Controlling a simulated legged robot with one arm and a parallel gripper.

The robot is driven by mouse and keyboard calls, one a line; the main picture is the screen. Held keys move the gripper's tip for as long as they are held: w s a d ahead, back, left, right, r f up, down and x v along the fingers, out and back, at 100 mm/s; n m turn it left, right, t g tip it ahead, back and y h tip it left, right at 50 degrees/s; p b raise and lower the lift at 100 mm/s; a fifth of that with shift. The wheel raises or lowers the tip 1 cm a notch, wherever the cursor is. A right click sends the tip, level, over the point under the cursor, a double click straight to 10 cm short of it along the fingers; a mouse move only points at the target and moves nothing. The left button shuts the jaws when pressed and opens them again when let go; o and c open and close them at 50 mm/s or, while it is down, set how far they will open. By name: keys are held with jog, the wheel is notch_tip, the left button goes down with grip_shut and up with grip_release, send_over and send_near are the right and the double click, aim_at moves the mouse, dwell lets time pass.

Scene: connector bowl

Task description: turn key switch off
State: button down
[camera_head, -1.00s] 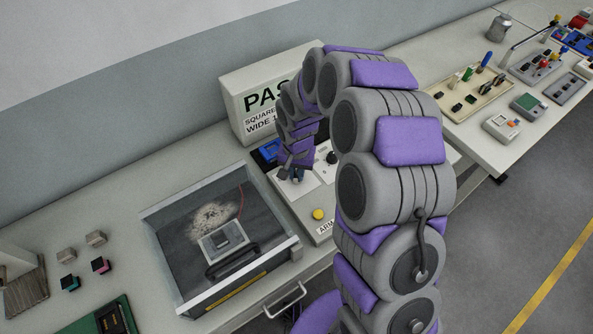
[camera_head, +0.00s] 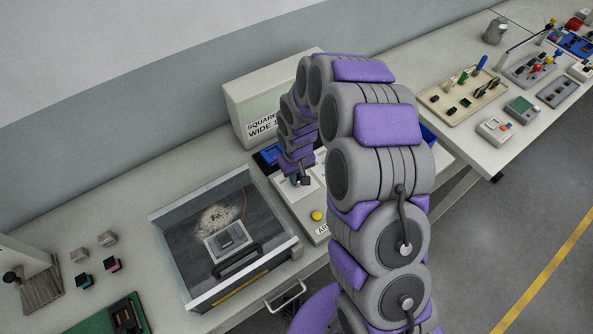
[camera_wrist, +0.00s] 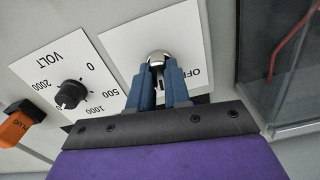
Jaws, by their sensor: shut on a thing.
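The key switch (camera_wrist: 159,57) shows in the wrist view as a round metal part on a white label plate (camera_wrist: 119,42). The letters "OF" show on the plate to the right of the switch, and the rest is covered. My gripper (camera_wrist: 160,72) has its blue fingers close together on the key at the switch. The fingers hide most of the key, so its angle cannot be told. In the head view my gripper (camera_head: 299,181) points down at the panel (camera_head: 312,218), partly behind my arm.
A clear-lidded box (camera_head: 227,236) stands close left of the panel. A large sign box (camera_head: 240,98) stands behind. A yellow button (camera_head: 317,215) is in front.

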jog(key=n+p, duration=0.3)
jog(key=n, duration=0.2)
jog(key=shift+r+n, duration=0.15)
jog(key=shift+n, duration=0.15)
jog(key=n+p, duration=0.2)
jog(key=n, duration=0.2)
jog(key=shift+w+n, duration=0.1)
jog(key=shift+n, duration=0.3)
jog(key=c, duration=1.1)
grip_release()
jog(key=shift+a+r+p, duration=0.1)
jog(key=shift+r+p, duration=0.25)
jog(key=shift+r, duration=8.15)
